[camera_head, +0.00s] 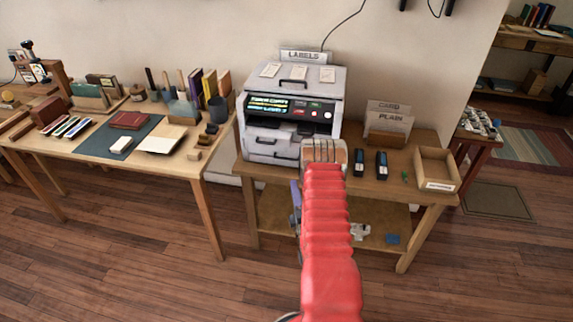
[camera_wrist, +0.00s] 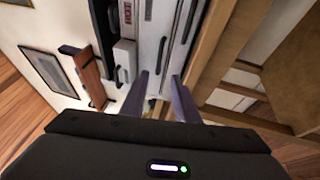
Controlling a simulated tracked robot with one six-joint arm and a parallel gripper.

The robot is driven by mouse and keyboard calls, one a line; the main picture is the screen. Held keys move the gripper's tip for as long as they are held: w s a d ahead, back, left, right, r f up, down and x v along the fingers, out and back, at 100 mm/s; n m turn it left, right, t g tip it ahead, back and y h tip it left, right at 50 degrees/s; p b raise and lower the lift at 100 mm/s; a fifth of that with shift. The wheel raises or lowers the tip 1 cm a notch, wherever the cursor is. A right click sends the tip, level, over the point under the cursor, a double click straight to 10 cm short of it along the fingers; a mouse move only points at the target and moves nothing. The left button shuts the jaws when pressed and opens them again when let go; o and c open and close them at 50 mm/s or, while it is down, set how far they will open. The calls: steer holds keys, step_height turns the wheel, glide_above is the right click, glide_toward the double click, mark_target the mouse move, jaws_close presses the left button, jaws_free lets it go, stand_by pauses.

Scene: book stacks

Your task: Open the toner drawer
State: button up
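A light grey label printer (camera_head: 335,78) stands on the wooden table, with a lit screen and two white drawer fronts (camera_head: 256,148) low on its front. Both drawers look shut; I cannot read which one is the toner drawer. In the wrist view the printer appears turned on its side, with white drawer fronts (camera_wrist: 168,27) and dark handles (camera_wrist: 160,52). My gripper (camera_wrist: 160,76) is open and empty, its two purple-grey fingers apart, pointing at the drawer fronts. It looks short of the handles. In the head view my red arm hides the printer's lower right front.
Two dark blue devices (camera_head: 358,163), an open wooden tray (camera_head: 437,168) and a card holder (camera_head: 388,128) are right of the printer. A lower shelf (camera_head: 272,212) holds small items. A desk (camera_head: 75,150) with books stands left; the floor in front is clear.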

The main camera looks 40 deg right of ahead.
stand_by(0.4)
steer(key=x, duration=1.3)
steer(key=shift+w+d, duration=0.15)
steer(key=shift+w, duration=0.2)
jaws_close()
